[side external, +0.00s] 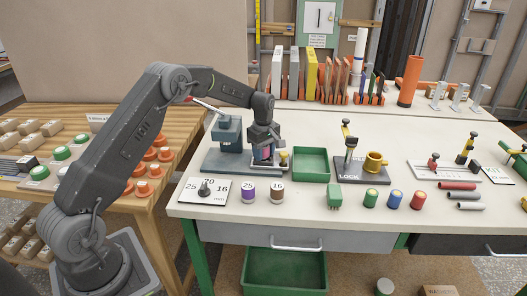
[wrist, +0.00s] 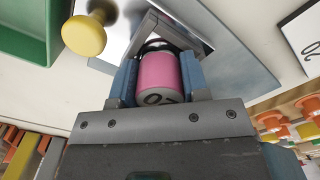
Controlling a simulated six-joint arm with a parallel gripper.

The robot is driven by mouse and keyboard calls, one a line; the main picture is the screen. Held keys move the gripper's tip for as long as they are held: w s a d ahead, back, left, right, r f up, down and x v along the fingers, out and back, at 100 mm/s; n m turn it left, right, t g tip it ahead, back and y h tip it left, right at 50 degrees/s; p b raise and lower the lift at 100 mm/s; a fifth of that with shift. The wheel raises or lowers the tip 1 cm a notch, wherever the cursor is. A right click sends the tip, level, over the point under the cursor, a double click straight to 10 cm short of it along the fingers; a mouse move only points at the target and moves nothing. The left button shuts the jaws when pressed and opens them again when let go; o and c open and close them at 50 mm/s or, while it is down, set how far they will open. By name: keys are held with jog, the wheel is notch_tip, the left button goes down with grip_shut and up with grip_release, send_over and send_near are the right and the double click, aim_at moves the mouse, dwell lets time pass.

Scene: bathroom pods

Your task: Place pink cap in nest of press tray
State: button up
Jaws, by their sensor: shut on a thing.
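The pink cap (wrist: 160,72) sits between the two blue fingers of my gripper (wrist: 160,82) in the wrist view, with a dark number on its pale end. My gripper is shut on it. In the side view my gripper (side external: 266,155) points down over the right part of the blue-grey press base (side external: 228,163), beside the press column (side external: 228,132). In the wrist view a bright metal angled piece (wrist: 190,32) with a dark round opening lies just beyond the cap. Whether the cap touches it I cannot tell. The gripper mostly hides the cap in the side view.
A yellow knob (wrist: 84,35) stands close beside the gripper. A green tray (side external: 311,164) lies to the right. A purple cap (side external: 248,191) and a brown cap (side external: 277,192) stand in front, next to a number plate (side external: 205,191) with a dark knob.

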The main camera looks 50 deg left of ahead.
jog(key=shift+s+f, duration=0.1)
jog(key=shift+f, duration=0.55)
jog(key=o, duration=0.9)
jog(key=shift+o, duration=0.2)
notch_tip(320, 180, up, 13)
jog(key=shift+f, duration=0.1)
jog(key=s+d+r+m+t, duration=0.3)
jog(key=s+d+r+m, duration=0.5)
jog(key=s+d+r, duration=0.4)
jog(key=s+d+f+m+t, duration=0.1)
jog(key=s+d+m, duration=0.2)
jog(key=s, duration=0.8)
jog(key=s+d+f+m+t, duration=0.1)
jog(key=s+d+m, duration=0.2)
jog(key=s+m, duration=0.4)
jog(key=s, duration=0.3)
jog(key=shift+s+f+t, duration=0.2)
jog(key=shift+s+t, duration=0.1)
jog(key=shift+s, duration=0.1)
